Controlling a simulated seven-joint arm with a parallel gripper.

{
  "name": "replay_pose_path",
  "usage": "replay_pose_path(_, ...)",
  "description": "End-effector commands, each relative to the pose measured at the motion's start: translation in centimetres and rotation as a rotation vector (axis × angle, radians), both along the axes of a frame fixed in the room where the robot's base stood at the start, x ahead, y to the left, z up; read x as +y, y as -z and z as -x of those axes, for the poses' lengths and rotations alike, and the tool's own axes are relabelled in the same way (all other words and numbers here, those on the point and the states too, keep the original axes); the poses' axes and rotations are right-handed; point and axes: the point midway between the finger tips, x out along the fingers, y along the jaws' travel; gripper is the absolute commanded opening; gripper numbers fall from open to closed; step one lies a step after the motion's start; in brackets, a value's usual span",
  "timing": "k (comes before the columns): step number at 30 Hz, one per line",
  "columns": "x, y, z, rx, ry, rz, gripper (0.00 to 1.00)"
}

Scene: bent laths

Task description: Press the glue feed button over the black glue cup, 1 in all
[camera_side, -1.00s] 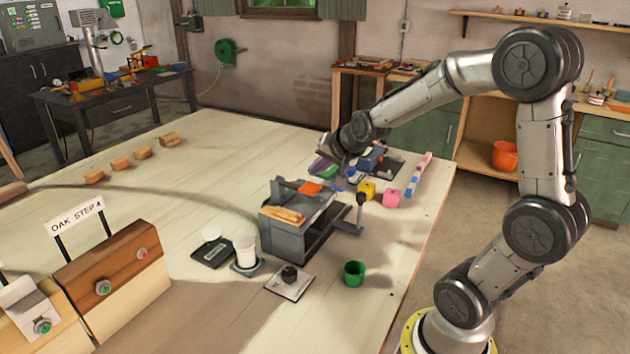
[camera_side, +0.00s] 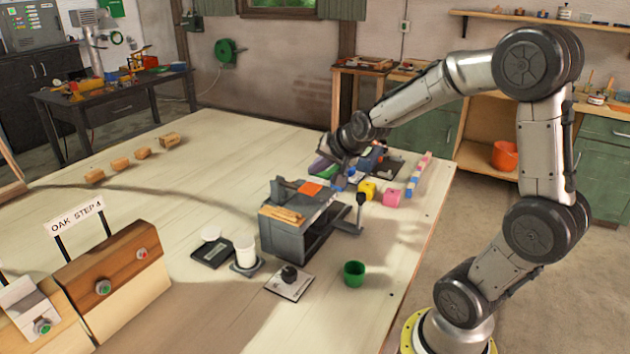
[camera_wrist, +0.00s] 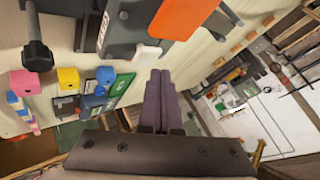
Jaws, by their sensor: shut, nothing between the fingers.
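My gripper (camera_wrist: 160,76) is shut and empty, its two fingers side by side in the wrist view. In the side view my gripper (camera_side: 334,172) hangs behind the grey clamping fixture, near a cluster of dark and blue items (camera_side: 371,160). The wrist view shows this cluster left of the fingers, with a blue block (camera_wrist: 105,75) and a green-labelled piece (camera_wrist: 122,86). I cannot tell which part is the black glue cup or its feed button. Whether the fingertips touch anything is unclear.
The grey fixture (camera_side: 284,241) with an orange block (camera_side: 311,189) stands close in front. Yellow (camera_side: 367,190) and pink (camera_side: 391,197) cubes sit right of the gripper. A green cup (camera_side: 354,273) and a black knob (camera_side: 289,273) are nearer. The table's left middle is mostly clear.

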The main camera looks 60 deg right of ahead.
Motion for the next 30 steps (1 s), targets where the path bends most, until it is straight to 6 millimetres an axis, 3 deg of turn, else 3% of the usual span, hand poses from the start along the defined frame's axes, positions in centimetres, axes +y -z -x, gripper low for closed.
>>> replay_pose_path(30,0.01,0.81,0.00,0.000,0.001,-0.001,0.00)
